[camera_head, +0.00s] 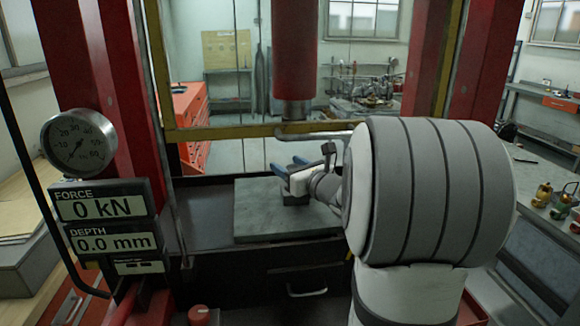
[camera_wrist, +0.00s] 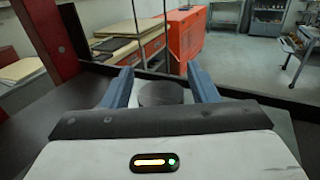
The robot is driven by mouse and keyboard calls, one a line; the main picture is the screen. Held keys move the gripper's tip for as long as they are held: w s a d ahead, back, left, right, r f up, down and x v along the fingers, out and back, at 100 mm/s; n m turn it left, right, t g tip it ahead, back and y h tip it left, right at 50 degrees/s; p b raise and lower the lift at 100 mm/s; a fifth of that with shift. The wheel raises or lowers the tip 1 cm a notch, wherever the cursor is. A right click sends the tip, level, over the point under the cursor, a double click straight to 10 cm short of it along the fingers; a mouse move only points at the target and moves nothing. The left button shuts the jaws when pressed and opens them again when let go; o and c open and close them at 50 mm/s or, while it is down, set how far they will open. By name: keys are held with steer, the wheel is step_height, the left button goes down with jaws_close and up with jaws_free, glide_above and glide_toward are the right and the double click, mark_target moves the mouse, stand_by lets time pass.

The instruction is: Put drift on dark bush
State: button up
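My gripper (camera_head: 284,168) is over the green-grey press plate (camera_head: 255,222), below the ram. Its two blue fingers (camera_wrist: 161,85) are spread in the wrist view. A dark round piece with a flat top (camera_wrist: 160,94) shows between them, with a visible gap on each side. A dark piece (camera_head: 294,199) also shows low on the plate under my gripper in the head view, partly hidden. I cannot tell whether it is the dark bush. I cannot pick out the drift with certainty.
The red press ram (camera_head: 295,55) hangs above the plate between red columns. A yellow-edged crossbar (camera_head: 222,131) runs behind. The display (camera_head: 103,222) reads 0 kN and 0.0 mm. Small brass-coloured parts (camera_head: 541,195) stand on the right bench. An orange cabinet (camera_wrist: 183,45) is beyond.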

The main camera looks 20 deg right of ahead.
steer(key=shift+o, duration=0.3)
